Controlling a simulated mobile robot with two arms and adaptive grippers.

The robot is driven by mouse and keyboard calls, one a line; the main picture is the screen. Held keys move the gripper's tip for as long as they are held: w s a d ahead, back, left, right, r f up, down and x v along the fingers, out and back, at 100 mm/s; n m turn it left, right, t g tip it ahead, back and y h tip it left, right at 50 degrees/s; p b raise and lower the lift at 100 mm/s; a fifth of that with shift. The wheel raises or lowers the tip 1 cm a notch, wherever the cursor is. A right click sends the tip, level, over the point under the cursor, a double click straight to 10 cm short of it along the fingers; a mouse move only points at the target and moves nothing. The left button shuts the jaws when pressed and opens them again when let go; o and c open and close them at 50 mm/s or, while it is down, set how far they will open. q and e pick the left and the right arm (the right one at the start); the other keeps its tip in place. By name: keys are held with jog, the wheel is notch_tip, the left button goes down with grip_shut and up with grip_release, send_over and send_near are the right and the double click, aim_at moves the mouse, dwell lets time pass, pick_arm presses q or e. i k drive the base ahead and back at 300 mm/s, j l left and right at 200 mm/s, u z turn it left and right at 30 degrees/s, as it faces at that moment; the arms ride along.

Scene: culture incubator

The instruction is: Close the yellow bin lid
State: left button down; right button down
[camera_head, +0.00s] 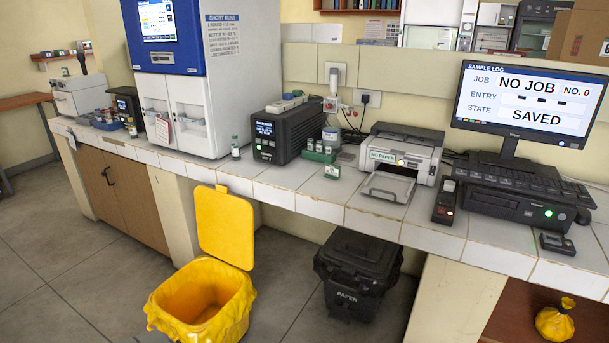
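The yellow bin (237,310) stands on the floor in front of the counter, left of the picture's middle. Its yellow lid (224,226) is raised, standing nearly upright at the bin's back edge, close to the counter front. A yellow liner is folded over the rim, and the part of the inside that shows looks empty. Neither of my grippers shows in the head view.
A black bin (358,262) labelled PAPER stands right of the yellow bin, under the counter. A tiled counter (322,209) carries an analyser (184,75), a printer (404,160) and a monitor (527,100). A tied yellow bag (555,321) lies at lower right. Floor at left is clear.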

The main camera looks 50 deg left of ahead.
aim_at(225, 221)
jog(key=u, duration=2.25)
